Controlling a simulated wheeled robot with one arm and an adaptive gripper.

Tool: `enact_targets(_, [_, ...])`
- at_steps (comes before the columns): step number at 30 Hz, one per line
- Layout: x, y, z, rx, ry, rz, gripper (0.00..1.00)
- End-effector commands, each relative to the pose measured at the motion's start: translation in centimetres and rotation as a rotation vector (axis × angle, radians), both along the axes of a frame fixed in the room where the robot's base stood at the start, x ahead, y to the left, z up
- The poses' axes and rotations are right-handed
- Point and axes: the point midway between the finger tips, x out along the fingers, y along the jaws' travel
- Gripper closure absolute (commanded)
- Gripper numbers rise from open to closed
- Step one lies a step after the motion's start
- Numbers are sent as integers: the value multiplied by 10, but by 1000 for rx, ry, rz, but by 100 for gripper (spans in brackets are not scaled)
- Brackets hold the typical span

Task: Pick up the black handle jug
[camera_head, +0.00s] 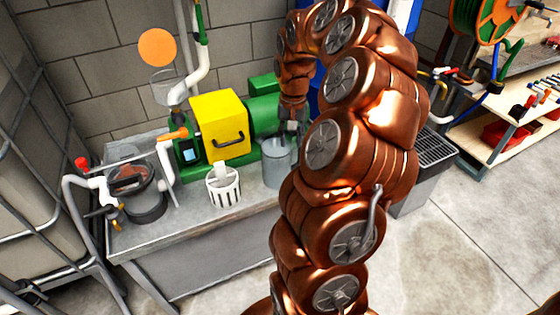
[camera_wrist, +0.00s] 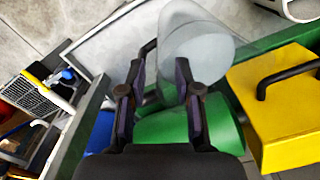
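The jug (camera_head: 276,168) is a translucent grey container standing on the grey workbench, right of the white slotted basket. It also shows in the wrist view (camera_wrist: 198,48), at upper middle. Its black handle (camera_wrist: 149,48) is partly hidden behind my left finger in that view. My gripper (camera_head: 291,127) is above the jug in the head view, with my arm covering the area to its right. In the wrist view my gripper (camera_wrist: 162,68) is open, its two fingers apart at the handle side of the jug. I cannot tell whether a finger touches the handle.
A yellow box (camera_head: 219,124) on green machinery stands left of and behind the jug. The white slotted basket (camera_head: 223,187) stands left of it. Pipes and a filter housing (camera_head: 144,192) fill the bench's left end. A grey bin (camera_head: 432,160) stands right of my arm.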

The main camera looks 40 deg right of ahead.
Motion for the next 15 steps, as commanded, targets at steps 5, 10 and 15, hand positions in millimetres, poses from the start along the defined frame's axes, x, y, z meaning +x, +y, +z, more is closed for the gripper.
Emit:
enact_targets(5, [-1, 1, -11, 1, 3, 2, 67])
enact_targets(10, [0, 1, -29, 4, 2, 2, 67])
enact_targets(15, [0, 0, -53, 4, 4, 2, 67])
